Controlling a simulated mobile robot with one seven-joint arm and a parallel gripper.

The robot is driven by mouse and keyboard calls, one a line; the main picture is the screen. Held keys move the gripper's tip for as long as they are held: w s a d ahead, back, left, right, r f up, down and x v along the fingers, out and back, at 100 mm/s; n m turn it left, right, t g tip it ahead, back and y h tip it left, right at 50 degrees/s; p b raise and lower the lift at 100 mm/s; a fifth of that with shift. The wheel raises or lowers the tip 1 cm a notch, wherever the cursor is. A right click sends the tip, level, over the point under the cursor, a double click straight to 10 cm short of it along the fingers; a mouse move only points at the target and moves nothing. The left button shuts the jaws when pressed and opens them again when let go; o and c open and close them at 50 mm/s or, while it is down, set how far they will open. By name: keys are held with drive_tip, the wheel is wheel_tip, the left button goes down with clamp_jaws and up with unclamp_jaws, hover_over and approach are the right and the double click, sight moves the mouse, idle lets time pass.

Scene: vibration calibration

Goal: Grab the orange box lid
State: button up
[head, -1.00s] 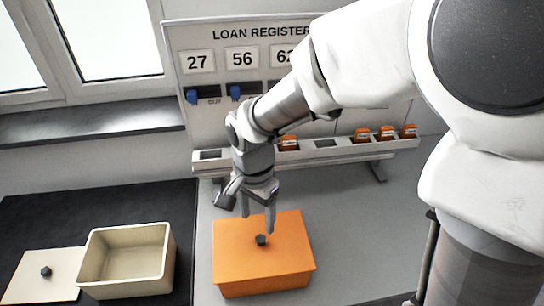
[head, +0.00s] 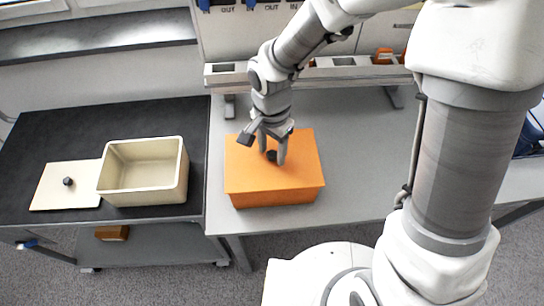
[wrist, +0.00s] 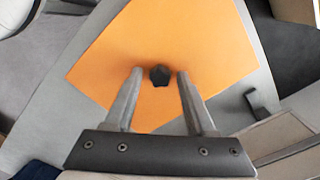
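The orange box lid (head: 300,167) lies flat on the orange box, whose front side (head: 275,199) shows below it, on the grey table. A dark knob (head: 271,156) stands at the middle of the lid. My gripper (head: 272,160) points down over the lid, its two fingers apart. In the wrist view the orange lid (wrist: 165,45) fills the middle, and the dark knob (wrist: 159,75) lies between and slightly beyond the fingertips of my open gripper (wrist: 160,72). I see gaps on both sides of the knob. The exact height of the fingertips over the lid is hard to tell.
On the dark table at the left stand an open cream box (head: 146,190) and a cream lid (head: 66,190) with a dark knob. A rack (head: 345,73) with slots stands behind the orange box. The grey table (head: 365,150) is clear right of the box.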

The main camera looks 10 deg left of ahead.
sight(272, 153)
clamp_jaws()
drive_tip(key=shift+r, duration=0.15)
drive_tip(key=shift+r, duration=0.2)
wheel_tip(272, 153, up, 4)
drive_tip(key=shift+w, duration=0.1)
drive_tip(key=s+d+r+p, duration=0.1)
drive_tip(key=s+d+r, duration=0.5)
drive_tip(key=s, duration=0.4)
